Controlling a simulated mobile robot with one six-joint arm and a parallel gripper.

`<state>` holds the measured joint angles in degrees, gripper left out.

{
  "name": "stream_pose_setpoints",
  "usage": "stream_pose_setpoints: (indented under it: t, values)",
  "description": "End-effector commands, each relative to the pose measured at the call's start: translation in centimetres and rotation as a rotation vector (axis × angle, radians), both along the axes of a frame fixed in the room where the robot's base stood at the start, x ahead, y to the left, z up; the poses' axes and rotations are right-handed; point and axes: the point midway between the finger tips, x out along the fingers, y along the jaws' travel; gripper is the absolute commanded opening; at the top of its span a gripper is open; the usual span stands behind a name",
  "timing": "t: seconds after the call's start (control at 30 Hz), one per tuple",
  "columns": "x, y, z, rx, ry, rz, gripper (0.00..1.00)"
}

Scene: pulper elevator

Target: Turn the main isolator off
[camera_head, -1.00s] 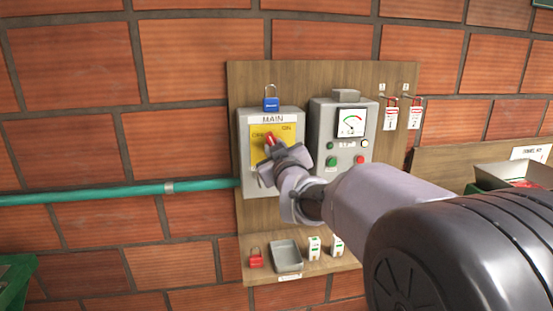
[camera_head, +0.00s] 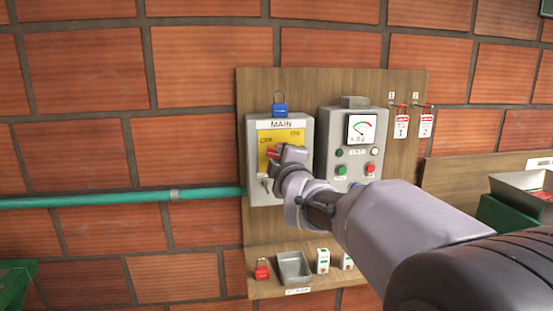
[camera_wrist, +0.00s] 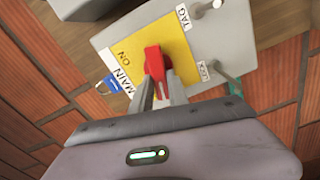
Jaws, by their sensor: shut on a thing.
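The main isolator (camera_head: 256,196) is a grey box labelled MAIN on a wooden wall board. Its yellow plate (camera_head: 264,136) is marked OFF at upper left and ON at upper right. My gripper (camera_wrist: 160,92) is shut on the red isolator handle (camera_wrist: 153,62), with its fingers around the handle's near end. In the head view the red handle (camera_head: 271,151) shows only in part, lying nearly sideways at the plate's left, below the OFF mark. My gripper hides the rest. ON is readable in the wrist view; OFF is not visible there.
A blue padlock (camera_head: 280,109) hangs above the box. A control panel (camera_head: 327,130) with gauge and buttons stands close to the right. Red tags (camera_head: 401,127) hang further right. A shelf (camera_head: 262,292) below holds a red padlock (camera_head: 262,269) and a grey tray (camera_head: 294,268).

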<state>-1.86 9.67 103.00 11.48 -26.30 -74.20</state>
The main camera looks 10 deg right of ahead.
Motion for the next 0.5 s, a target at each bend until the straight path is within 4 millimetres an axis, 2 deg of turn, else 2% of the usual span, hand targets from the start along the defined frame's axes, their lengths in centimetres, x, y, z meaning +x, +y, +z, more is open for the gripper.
stream_pose_setpoints:
  t: [0.2, 0.5]
  values:
    - [0.00, 0.03, -0.21, -0.133, 0.001, 0.000, 0.00]
    - [0.00, 0.04, -0.32, -0.232, 0.000, 0.000, 0.00]
